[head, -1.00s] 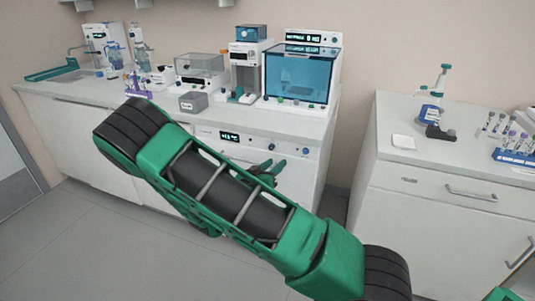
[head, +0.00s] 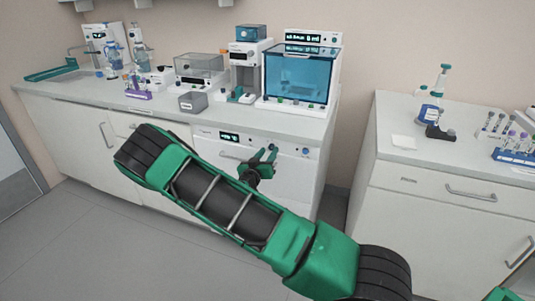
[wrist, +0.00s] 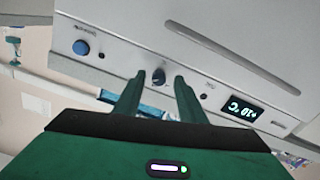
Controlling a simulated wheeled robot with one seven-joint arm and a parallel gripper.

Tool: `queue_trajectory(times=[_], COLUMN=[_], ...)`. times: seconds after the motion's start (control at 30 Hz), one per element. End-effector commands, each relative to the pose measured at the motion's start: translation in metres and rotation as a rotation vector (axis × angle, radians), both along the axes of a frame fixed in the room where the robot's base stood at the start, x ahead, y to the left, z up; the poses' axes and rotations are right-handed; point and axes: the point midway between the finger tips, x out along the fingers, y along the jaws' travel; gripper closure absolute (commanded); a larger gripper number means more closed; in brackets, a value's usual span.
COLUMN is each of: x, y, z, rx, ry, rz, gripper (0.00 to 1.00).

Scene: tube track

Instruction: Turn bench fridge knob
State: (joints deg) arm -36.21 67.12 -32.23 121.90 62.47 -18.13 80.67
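The bench fridge (head: 290,180) is a white unit under the left counter. Its front panel has a lit display (head: 229,136), which reads about -10 °C upside down in the wrist view (wrist: 240,108). A small dark knob (wrist: 158,77) sits on the panel near the display. My gripper (head: 267,155) is in front of the panel, and its green fingers also show in the wrist view (wrist: 159,78). They are open, with the tips on either side of the knob in the picture. Whether they touch it I cannot tell. In the head view the fingers cover the knob.
A blue round button (wrist: 81,47) sits on the panel beyond the knob; it also shows in the head view (head: 305,152). A long handle slot (wrist: 215,45) runs along the fridge door. A glass-fronted instrument (head: 298,75) stands on the counter above. A right-hand cabinet (head: 440,210) stands apart.

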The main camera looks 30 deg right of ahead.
Motion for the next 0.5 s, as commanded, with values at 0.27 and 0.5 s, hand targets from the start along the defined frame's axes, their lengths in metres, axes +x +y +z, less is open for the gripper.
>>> queue_trajectory(times=[0.27, 0.5], x=[0.008, 0.0078], y=[-0.0103, -0.0102], z=[-0.0001, -0.0001], rx=[0.0, 0.0], ry=[0.0, 0.0], rz=[0.0, 0.0], gripper=[0.63, 0.73])
